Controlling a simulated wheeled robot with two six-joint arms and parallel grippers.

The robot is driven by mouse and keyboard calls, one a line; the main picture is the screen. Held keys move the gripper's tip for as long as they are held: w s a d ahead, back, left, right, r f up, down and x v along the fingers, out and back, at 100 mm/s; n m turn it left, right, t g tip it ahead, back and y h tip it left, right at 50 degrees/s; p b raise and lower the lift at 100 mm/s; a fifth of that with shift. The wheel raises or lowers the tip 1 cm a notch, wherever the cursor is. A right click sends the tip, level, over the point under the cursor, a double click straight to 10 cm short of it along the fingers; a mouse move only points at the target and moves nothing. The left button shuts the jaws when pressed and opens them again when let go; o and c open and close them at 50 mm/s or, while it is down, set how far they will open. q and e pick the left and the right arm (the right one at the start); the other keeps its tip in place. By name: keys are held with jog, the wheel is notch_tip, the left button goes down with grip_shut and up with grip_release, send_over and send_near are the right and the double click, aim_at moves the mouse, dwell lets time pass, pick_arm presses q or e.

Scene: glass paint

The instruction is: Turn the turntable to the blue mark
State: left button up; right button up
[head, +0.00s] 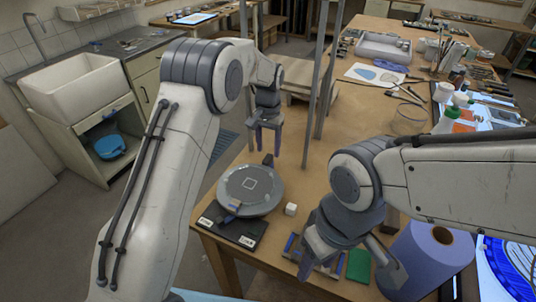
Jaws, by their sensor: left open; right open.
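The turntable (251,187) is a round grey disc with a pale square outline at its centre. It stands on a dark base plate (236,231) at the table's left front corner. A small blue mark (234,207) shows at its front edge, and a dark knob or tab stands at its back edge. My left gripper (264,152) is open and points down just behind and above the turntable, near that tab; I cannot tell whether it touches. My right gripper (347,272) is open, low at the front right of the turntable, apart from it.
A small white cube (291,209) lies right of the turntable. A blue-purple roll (433,252), a green block (358,266) and a blue-striped holder crowd the front right. A clear glass (408,119) and metal posts stand further back. Open table lies behind the cube.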

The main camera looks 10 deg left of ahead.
pick_arm(q)
notch_tip(320, 180, up, 7)
jog(key=b, duration=0.1)
jog(key=shift+r, duration=0.2)
jog(key=shift+d, duration=0.1)
